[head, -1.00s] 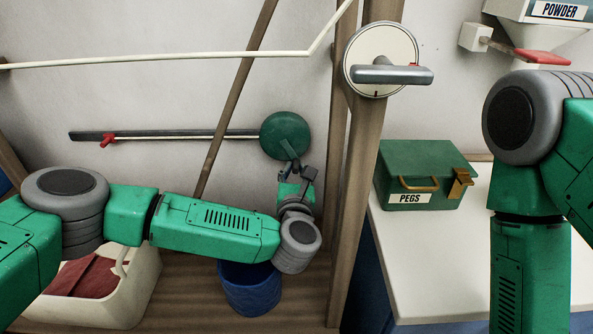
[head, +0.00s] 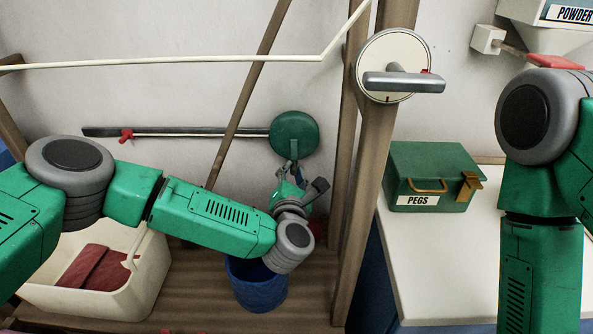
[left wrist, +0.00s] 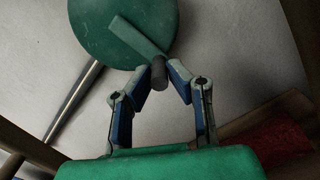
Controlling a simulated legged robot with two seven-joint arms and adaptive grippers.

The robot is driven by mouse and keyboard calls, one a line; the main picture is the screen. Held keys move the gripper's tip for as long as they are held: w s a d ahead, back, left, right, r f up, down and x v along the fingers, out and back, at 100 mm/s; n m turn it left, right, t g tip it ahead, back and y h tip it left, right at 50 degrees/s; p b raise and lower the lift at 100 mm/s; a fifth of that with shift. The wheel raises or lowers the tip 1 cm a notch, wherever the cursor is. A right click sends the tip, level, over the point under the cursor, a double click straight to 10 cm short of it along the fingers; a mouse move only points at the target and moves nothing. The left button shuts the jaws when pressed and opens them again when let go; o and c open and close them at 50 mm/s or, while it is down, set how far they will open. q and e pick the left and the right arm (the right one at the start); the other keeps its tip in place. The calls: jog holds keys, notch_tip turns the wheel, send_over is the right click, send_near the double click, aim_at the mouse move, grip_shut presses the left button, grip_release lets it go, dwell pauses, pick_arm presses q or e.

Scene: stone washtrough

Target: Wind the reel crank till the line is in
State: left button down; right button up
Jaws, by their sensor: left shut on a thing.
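The reel is a green round disc (head: 294,133) on the back wall, also large at the top of the left wrist view (left wrist: 122,28). Its crank is a green arm (left wrist: 138,40) lying across the disc with a dark round grip (left wrist: 158,74). My left gripper (head: 293,166) is just below the reel. In the left wrist view its fingers (left wrist: 160,80) are shut on the crank's grip. A pale line runs along a dark rail left of the reel, with a red tag (head: 126,135) near the rail's left part. My right gripper is out of view; only its arm shows.
A wooden post (head: 366,190) with a round dial and grey lever (head: 403,82) stands right of the reel. A blue bucket (head: 257,285) and a white basin (head: 100,300) sit below my left arm. A green pegs box (head: 431,172) is on the white counter.

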pick_arm(q)
jog(key=shift+a+f, duration=0.1)
jog(key=shift+f, duration=0.05)
dwell(0.4)
jog(key=c, duration=1.5)
grip_release()
jog(key=shift+c, duration=0.2)
jog(key=shift+s, duration=0.15)
jog(key=s, duration=1.1)
jog(key=shift+s, duration=0.4)
